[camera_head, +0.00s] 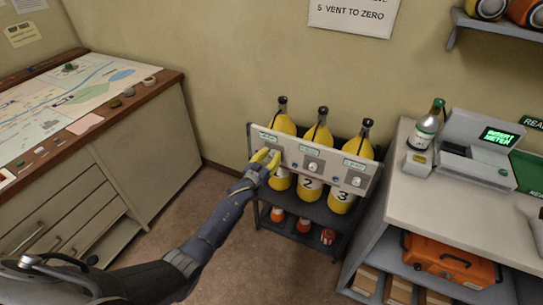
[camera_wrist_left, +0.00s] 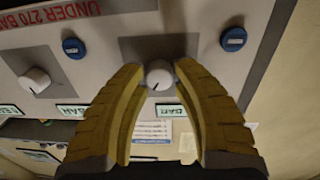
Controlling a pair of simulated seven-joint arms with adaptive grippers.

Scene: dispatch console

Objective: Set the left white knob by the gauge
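A pale tilted panel (camera_head: 292,155) stands in front of yellow cylinders. In the head view the middle white knob (camera_head: 312,166) and right white knob (camera_head: 356,181) show; my left gripper (camera_head: 266,157) covers the left knob's place. In the left wrist view a white knob (camera_wrist_left: 158,75) sits between the yellow fingertips of this gripper (camera_wrist_left: 160,68), one on each side, with narrow gaps; contact is not clear. Another white knob (camera_wrist_left: 35,80) is at left. Small green-and-white labels or displays (camera_wrist_left: 170,110) show by the knobs; their readings are illegible. My right gripper is not in view.
Several yellow cylinders (camera_head: 308,189) stand in a dark rack (camera_head: 300,233) behind the panel. A counter (camera_head: 440,195) with a bottle (camera_head: 428,127) and a meter device (camera_head: 478,150) is at right. A map desk (camera_head: 150,89) is at left. Floor between is open.

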